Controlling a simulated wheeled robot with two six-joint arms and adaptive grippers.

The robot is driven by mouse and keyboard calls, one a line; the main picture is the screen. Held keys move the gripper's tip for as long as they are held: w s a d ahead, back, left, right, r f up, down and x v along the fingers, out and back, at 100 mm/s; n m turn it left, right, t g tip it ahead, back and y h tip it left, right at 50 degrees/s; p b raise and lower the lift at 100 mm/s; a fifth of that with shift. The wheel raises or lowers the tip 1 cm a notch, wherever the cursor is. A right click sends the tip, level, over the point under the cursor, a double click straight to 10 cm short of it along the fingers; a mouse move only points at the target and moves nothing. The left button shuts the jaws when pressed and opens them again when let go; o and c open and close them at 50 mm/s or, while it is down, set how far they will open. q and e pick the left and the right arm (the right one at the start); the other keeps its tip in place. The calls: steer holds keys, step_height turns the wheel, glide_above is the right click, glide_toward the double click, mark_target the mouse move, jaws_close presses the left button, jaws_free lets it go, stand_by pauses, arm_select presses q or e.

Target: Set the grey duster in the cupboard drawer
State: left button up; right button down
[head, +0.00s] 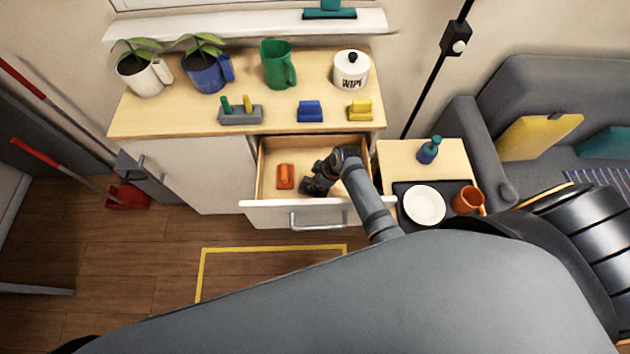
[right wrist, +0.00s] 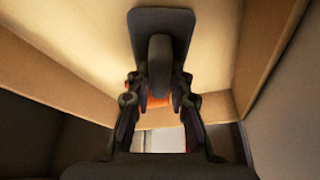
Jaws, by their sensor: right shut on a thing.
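The cupboard drawer (head: 268,216) is pulled out, with a pale wood inside and a white front. My right gripper (head: 316,184) is down inside the drawer, right of an orange duster-like block (head: 285,176). In the right wrist view, its fingers (right wrist: 160,105) are shut on the handle of the grey duster (right wrist: 160,62), whose dark flat base shows beyond. The duster is over or on the drawer floor; I cannot tell whether it touches. In the head view the gripper mostly hides it. My left gripper is not in view.
The cupboard top (head: 180,115) holds two potted plants, a green mug (head: 278,65), a white pot (head: 351,70), and blue (head: 310,111) and yellow (head: 360,110) blocks. A side table at right holds a tray with a plate (head: 424,206) and orange mug (head: 467,200). The drawer's left part has free room.

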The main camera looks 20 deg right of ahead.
steer(key=shift+f, duration=0.15)
steer(key=c, duration=1.2)
jaws_free()
steer(key=p+v, duration=0.1)
steer(key=v, duration=1.2)
steer(key=shift+w+a+r+p, duration=0.1)
steer(key=shift+w+r+p, duration=0.1)
steer(key=shift+p, duration=0.15)
